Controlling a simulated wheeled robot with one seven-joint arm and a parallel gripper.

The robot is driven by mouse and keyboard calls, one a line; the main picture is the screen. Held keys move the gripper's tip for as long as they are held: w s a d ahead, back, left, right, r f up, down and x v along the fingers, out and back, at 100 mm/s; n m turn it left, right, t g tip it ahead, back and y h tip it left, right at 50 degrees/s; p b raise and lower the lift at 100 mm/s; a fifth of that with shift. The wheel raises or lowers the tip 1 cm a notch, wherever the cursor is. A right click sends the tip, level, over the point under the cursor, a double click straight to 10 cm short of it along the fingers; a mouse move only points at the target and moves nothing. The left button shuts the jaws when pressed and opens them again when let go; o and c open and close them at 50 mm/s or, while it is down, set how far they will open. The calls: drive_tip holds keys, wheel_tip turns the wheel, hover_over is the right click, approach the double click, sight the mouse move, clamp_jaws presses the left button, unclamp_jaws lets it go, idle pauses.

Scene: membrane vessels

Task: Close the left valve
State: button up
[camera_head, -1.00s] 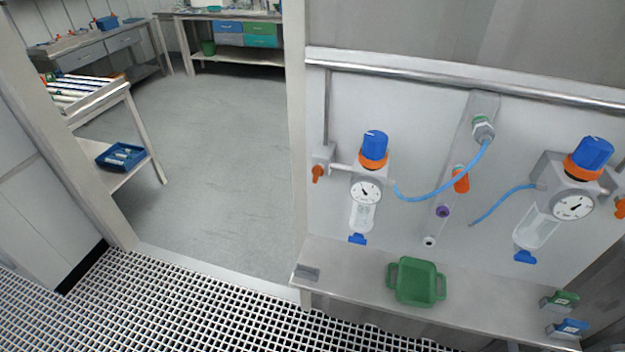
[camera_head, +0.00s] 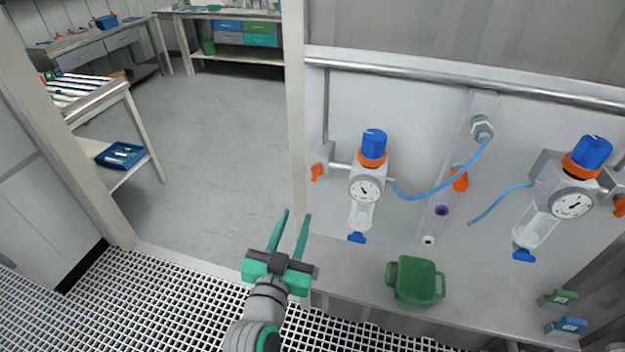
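The left valve appears as a small orange handle (camera_head: 317,172) on a grey fitting, at the left end of the left regulator. That regulator has a blue knob (camera_head: 374,143), an orange ring, a round gauge (camera_head: 366,188) and a clear bowl with a blue tip. My gripper (camera_head: 293,215) is green and black, with two long fingers pointing up and apart. It is open and empty, below and left of the orange handle, not touching it. Its depth from the panel is hard to tell.
A second regulator (camera_head: 572,203) is on the panel's right, with its own orange handle (camera_head: 619,205). A green tray (camera_head: 416,281) sits on the ledge below. A rail (camera_head: 460,82) crosses above. The doorway floor at left is clear.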

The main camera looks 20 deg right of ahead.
sight(315, 175)
drive_tip(key=shift+m+g+h, duration=0.3)
drive_tip(key=shift+m+h, duration=0.2)
drive_tip(key=shift+m, duration=0.3)
drive_tip(key=r+x, duration=0.1)
drive_tip(key=x, duration=0.6)
drive_tip(key=r+x, duration=0.1)
drive_tip(key=x, duration=0.3)
drive_tip(key=shift+w+d+r, duration=0.1)
drive_tip(key=shift+d+r, duration=0.3)
drive_tip(key=shift+d, duration=0.1)
drive_tip(key=shift+c, duration=0.6)
clamp_jaws()
